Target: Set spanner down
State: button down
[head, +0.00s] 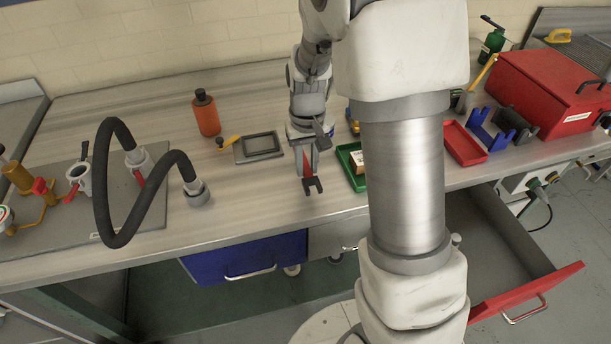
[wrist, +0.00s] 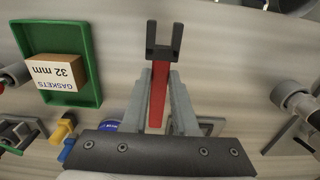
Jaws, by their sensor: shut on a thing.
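The spanner has a red handle and a dark grey open-ended jaw (head: 312,186). It also shows in the wrist view (wrist: 158,90), pointing straight out from the hand. My gripper (head: 307,171) is shut on the red handle, with one grey finger on each side, as the wrist view shows (wrist: 160,78). The jaw end is free and points toward the worktop's front edge. The spanner is over the grey worktop (head: 255,212). I cannot tell whether it touches the surface.
A green tray (wrist: 92,96) holding a gaskets box (wrist: 58,72) is close beside the spanner. A dark shallow tray (head: 240,155), an orange bottle (head: 206,116) and a black hose (head: 112,190) stand left. A red-fronted drawer (head: 530,305) is open at right.

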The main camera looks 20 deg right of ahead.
aim_at(305, 171)
jog(key=shift+s+a+f, duration=0.1)
jog(key=shift+a+f, duration=0.1)
jog(key=shift+f, duration=1.95)
jog(key=shift+f+b, duration=0.2)
jog(key=shift+b, duration=0.2)
jog(key=c, duration=0.7)
grip_release()
jog(key=shift+r, duration=0.1)
